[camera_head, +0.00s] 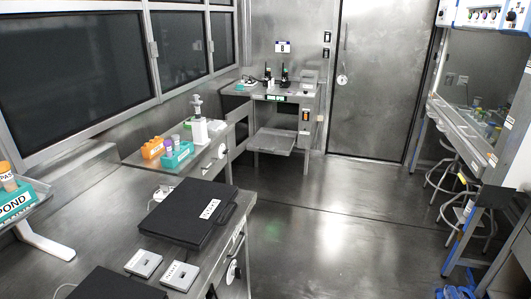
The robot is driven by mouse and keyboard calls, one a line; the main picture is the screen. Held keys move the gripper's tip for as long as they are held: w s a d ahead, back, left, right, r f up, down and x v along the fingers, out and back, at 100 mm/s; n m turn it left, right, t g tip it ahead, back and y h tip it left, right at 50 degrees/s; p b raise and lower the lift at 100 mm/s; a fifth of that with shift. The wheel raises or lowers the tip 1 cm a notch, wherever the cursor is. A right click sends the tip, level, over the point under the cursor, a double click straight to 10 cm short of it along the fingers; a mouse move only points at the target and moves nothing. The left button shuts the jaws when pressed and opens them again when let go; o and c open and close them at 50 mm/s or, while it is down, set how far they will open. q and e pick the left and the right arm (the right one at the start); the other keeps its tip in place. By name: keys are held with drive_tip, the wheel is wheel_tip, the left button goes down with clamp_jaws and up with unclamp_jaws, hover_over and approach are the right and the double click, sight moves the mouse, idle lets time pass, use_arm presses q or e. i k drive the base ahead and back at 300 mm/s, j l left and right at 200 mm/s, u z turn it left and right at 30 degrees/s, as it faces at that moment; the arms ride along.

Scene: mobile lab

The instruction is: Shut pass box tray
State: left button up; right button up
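A grey metal tray (274,142) sticks out toward me from under the far bench unit (306,116), low and level. It looks flat and empty. The unit has a side panel with an orange-lit switch to the right of the tray. I take this to be the pass box tray, though it is small and far off. Neither of my grippers shows in the head view.
A long steel bench on the left holds a black case (196,215), two small white devices, an orange rack (152,148) and a teal rack (178,155). Stools (445,184) stand right by a glass-fronted cabinet. The middle floor (340,215) is clear, up to a closed door (378,85).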

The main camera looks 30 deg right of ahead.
sight(281, 142)
drive_tip(key=i+l, duration=0.1)
drive_tip(key=l, duration=0.25)
drive_tip(key=i+l, duration=0.1)
drive_tip(key=l, duration=0.25)
drive_tip(key=i+l, duration=0.15)
drive_tip(key=l, duration=0.2)
drive_tip(key=i+l+z, duration=0.1)
drive_tip(key=i+l, duration=0.4)
drive_tip(key=l, duration=0.2)
drive_tip(key=i+l, duration=0.5)
drive_tip(key=l, duration=0.2)
drive_tip(key=i+l+z, duration=0.15)
drive_tip(key=i+l, duration=0.35)
drive_tip(key=l, duration=0.2)
